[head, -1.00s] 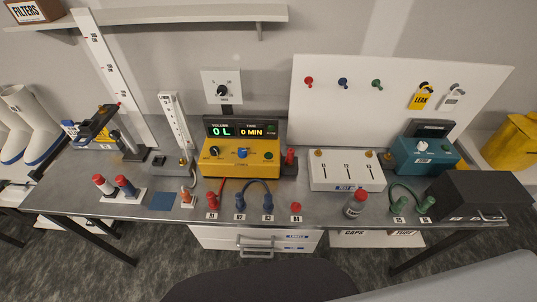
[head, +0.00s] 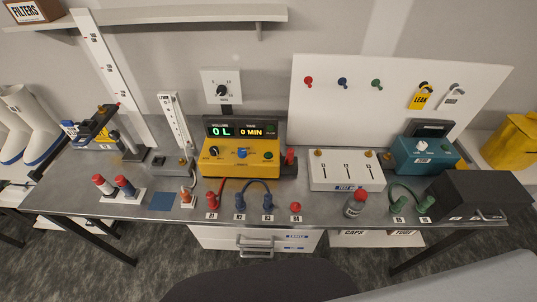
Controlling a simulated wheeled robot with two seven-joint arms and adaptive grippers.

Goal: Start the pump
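The yellow pump unit (head: 240,171) stands at the middle of the bench. Its display (head: 242,131) reads "0 L" under volume and "0 MIN" under time. Its front has a black knob (head: 214,151), a blue knob (head: 243,153) and a green button (head: 268,156). A red piece (head: 289,158) stands at its right side. A wall dial (head: 222,90) is above it. In front are red and blue connectors (head: 240,203), with a red and a dark blue hose looping between them. Neither of my grippers is in view.
A white box (head: 346,172) labelled as a test unit, a teal unit (head: 424,153) and a black box (head: 475,196) stand to the right. A red-capped bottle (head: 355,204) and green connectors (head: 411,205) are near the front edge. A drawer (head: 256,240) is below.

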